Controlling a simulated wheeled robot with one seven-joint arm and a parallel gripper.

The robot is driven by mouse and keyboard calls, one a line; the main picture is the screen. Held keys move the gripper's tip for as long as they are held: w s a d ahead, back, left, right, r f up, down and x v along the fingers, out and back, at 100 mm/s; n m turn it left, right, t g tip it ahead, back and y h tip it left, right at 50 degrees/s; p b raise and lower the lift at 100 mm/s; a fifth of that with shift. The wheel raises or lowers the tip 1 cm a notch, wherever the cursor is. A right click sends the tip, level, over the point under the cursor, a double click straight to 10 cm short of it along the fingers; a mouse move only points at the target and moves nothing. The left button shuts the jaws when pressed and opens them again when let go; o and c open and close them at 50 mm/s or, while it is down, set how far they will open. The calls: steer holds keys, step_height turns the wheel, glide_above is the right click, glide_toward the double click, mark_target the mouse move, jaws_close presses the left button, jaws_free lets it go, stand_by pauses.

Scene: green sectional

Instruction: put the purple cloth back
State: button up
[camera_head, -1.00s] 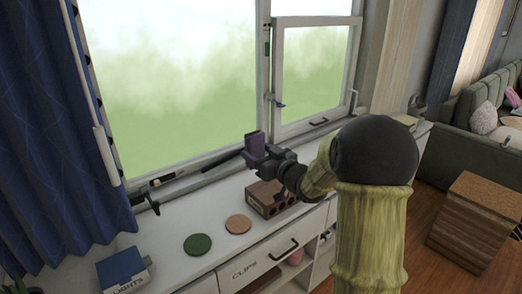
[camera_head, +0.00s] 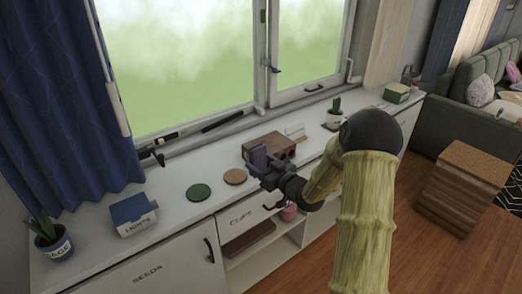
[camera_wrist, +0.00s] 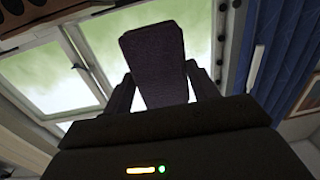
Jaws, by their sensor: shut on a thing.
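The purple cloth (camera_head: 257,157) is a folded, stiff-looking piece held upright in my gripper (camera_head: 266,168). In the wrist view the cloth (camera_wrist: 153,65) looks dark purple and stands between the two fingers of my gripper (camera_wrist: 160,88), which are shut on it. In the head view the gripper is in front of the wooden box with round holes (camera_head: 280,144), above the front part of the white counter (camera_head: 170,222). The gripper hides part of the counter edge and drawer front.
A green disc (camera_head: 198,192) and an orange disc (camera_head: 235,176) lie left of the gripper. A blue LIGHTS box (camera_head: 133,213) and a potted plant (camera_head: 52,237) stand further left. A small cactus (camera_head: 334,114) stands right. The CLIPS drawer (camera_head: 243,218) is below.

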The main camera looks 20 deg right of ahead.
steer(key=s+a+f+m+h, duration=0.1)
steer(key=s+f+h, duration=0.1)
steer(key=f, duration=0.5)
steer(key=s+a+f+m+t+h, duration=0.1)
steer(key=s+f+m+h, duration=0.1)
steer(key=s+f, duration=0.3)
steer(key=s+a+f+m+h, duration=0.1)
steer(key=s+f+m+h, duration=0.1)
steer(key=f, duration=0.9)
steer(key=shift+s+a+f+t+h, duration=0.15)
steer(key=shift+s+a+t+h, duration=0.25)
steer(key=shift+s+h, duration=0.6)
steer(key=shift+s, duration=0.25)
steer(key=shift+w+d, duration=0.1)
